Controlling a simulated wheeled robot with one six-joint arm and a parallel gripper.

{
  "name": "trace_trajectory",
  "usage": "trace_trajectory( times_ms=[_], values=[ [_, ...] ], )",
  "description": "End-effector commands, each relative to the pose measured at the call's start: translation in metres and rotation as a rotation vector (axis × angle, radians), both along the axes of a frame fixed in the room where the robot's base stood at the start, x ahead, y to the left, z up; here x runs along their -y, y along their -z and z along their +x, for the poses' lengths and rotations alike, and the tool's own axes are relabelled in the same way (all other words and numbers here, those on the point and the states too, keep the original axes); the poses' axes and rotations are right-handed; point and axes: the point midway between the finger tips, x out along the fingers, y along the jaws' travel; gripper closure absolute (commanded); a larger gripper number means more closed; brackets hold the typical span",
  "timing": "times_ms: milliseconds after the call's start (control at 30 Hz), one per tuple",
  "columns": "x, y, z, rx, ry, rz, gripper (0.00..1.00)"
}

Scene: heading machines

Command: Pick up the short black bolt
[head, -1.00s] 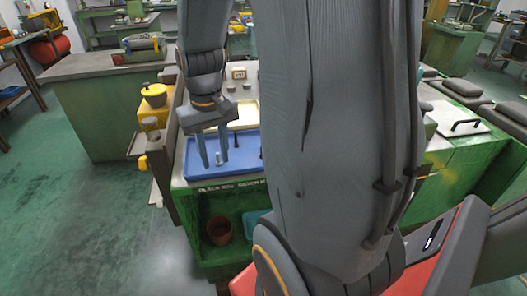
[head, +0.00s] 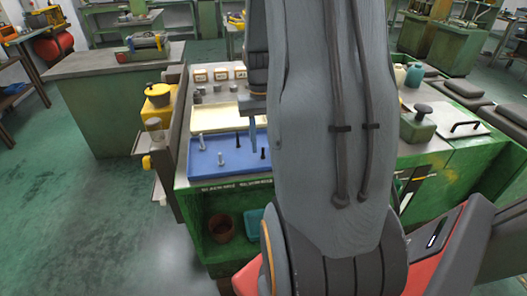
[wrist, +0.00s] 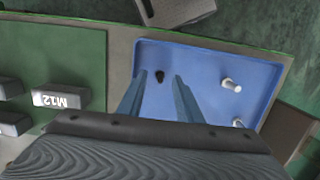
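The short black bolt (head: 263,153) stands upright in the front part of the blue tray (head: 205,171). In the wrist view this bolt (wrist: 159,76) shows from above as a dark head between my fingertips. My gripper (wrist: 159,84) is open, with a finger on each side of the bolt and gaps visible; its exact height above the tray is unclear. In the head view one finger shows and my arm hides the rest. A taller black bolt (head: 238,140) stands behind and left, hidden by my gripper in the wrist view.
Two silver bolts, a short one (head: 221,158) and a taller one (head: 200,140), stand in the tray's left part. A cream tray (head: 210,120) lies behind. My arm covers the bench's middle.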

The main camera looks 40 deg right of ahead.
Motion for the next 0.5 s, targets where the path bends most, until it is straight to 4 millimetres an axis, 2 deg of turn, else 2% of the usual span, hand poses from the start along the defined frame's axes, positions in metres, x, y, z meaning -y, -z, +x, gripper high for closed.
trace_trajectory(
  times_ms=[200, 467, 500],
  values=[
    [-0.002, 0.02, -0.002, -0.001, 0.0, 0.001, 0.68],
    [-0.002, 0.022, -0.002, 0.001, 0.0, -0.001, 0.68],
    [-0.002, 0.022, -0.002, 0.001, 0.0, -0.001, 0.73]
  ],
)
